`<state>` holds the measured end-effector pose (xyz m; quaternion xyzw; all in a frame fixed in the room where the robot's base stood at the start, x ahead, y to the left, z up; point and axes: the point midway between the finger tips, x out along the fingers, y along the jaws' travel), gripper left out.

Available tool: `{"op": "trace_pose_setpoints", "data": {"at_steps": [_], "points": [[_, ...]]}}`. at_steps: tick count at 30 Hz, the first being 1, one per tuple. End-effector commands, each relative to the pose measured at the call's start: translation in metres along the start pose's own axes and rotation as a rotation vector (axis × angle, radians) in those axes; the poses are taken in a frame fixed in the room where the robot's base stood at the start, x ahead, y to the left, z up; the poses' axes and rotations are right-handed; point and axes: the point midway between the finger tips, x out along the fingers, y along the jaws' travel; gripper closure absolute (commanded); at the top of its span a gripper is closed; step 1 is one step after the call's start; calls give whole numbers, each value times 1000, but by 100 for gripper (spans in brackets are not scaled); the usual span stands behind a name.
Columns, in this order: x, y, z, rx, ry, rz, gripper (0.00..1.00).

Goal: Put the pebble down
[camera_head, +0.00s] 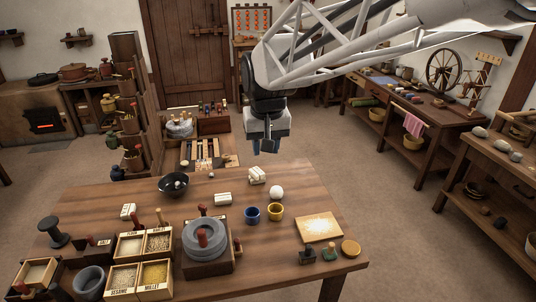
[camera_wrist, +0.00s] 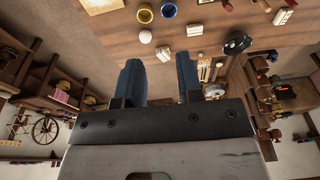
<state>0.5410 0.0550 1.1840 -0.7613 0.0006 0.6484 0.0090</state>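My gripper (camera_head: 264,147) hangs in the air beyond the far edge of the wooden table (camera_head: 130,192), pointing down. In the wrist view its two blue fingers (camera_wrist: 160,68) stand well apart, and I see nothing held between them. I cannot tell for sure which thing is the pebble. A smooth white round object (camera_head: 276,192) rests on the table near the blue and yellow cups; it also shows in the wrist view (camera_wrist: 145,36). A dark bowl (camera_head: 163,187) holds small pale pieces, and a tiny pale round thing (camera_head: 211,175) lies to its right.
White blocks (camera_head: 257,175) sit near the far edge. A blue cup (camera_head: 252,215), a yellow cup (camera_head: 275,212), a stone quern (camera_head: 205,240), grain boxes (camera_head: 125,280) and a floury board (camera_head: 318,227) occupy the table. Bare wood lies around the white round object.

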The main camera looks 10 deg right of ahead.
Motion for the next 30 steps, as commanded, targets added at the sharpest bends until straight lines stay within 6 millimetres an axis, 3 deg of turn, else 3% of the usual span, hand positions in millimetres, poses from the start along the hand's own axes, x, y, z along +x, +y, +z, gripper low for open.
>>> {"op": "trace_pose_setpoints", "data": {"at_steps": [9, 21, 25, 30], "points": [[-10, 30, 86, 3, 30, 5, 66], [-2, 55, 190, 5, 62, 15, 66], [3, 60, 212, 5, 68, 18, 66], [7, 62, 227, 5, 72, 20, 66]]}}
